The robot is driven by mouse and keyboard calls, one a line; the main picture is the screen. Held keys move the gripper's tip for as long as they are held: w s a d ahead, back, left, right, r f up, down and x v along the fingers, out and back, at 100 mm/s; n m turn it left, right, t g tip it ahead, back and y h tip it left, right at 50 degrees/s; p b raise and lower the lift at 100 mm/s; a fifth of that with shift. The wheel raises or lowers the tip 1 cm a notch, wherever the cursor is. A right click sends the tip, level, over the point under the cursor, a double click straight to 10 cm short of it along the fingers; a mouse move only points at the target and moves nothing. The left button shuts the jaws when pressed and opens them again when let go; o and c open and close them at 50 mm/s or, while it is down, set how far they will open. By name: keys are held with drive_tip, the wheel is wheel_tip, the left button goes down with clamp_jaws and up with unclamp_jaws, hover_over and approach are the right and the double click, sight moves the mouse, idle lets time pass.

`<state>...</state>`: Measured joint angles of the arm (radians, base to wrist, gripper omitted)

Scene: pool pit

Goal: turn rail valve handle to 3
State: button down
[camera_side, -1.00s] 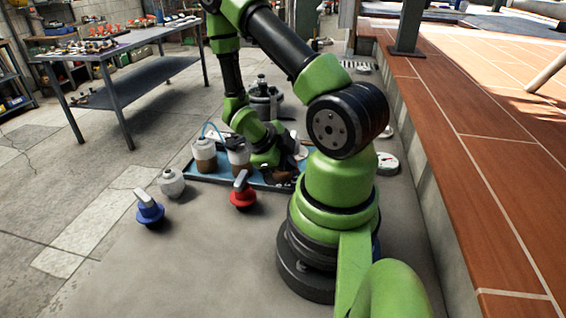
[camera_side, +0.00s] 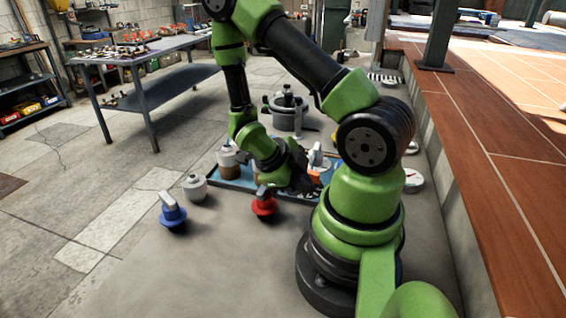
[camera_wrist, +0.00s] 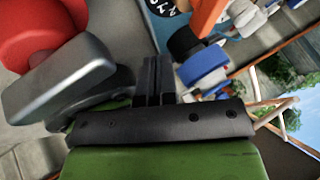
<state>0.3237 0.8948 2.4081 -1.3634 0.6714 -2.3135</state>
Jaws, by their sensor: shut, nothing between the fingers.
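A red valve (camera_side: 264,205) with a grey lever handle stands on the floor in front of the blue tray; my wrist partly overlaps its handle. In the wrist view, a red part (camera_wrist: 35,35) with a thick grey lever (camera_wrist: 62,78) lies close at left of my gripper (camera_wrist: 156,75). My gripper is shut and empty, with a visible gap to the lever. A black dial (camera_wrist: 166,10) with white marks shows just beyond the fingertips, mostly cut off. In the side view my gripper (camera_side: 303,182) is low beside the tray, its fingertips unclear. I cannot tell which part is the rail valve.
Blue-and-white parts (camera_wrist: 205,68) and an orange bar (camera_wrist: 203,22) are right of my fingers. The front floor is clear.

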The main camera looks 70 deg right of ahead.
drive_tip(key=v, duration=0.9)
drive_tip(key=shift+w+a+f, duration=0.15)
drive_tip(key=shift+w, duration=0.3)
drive_tip(key=x, duration=0.9)
drive_tip(key=shift+s+f, duration=0.15)
drive_tip(key=shift+f, duration=0.1)
drive_tip(key=d, duration=0.3)
drive_tip(key=shift+s+d+f, duration=0.15)
drive_tip(key=shift+s, duration=0.2)
drive_tip(key=shift+s+d, duration=0.1)
drive_tip(key=shift+d, duration=0.45)
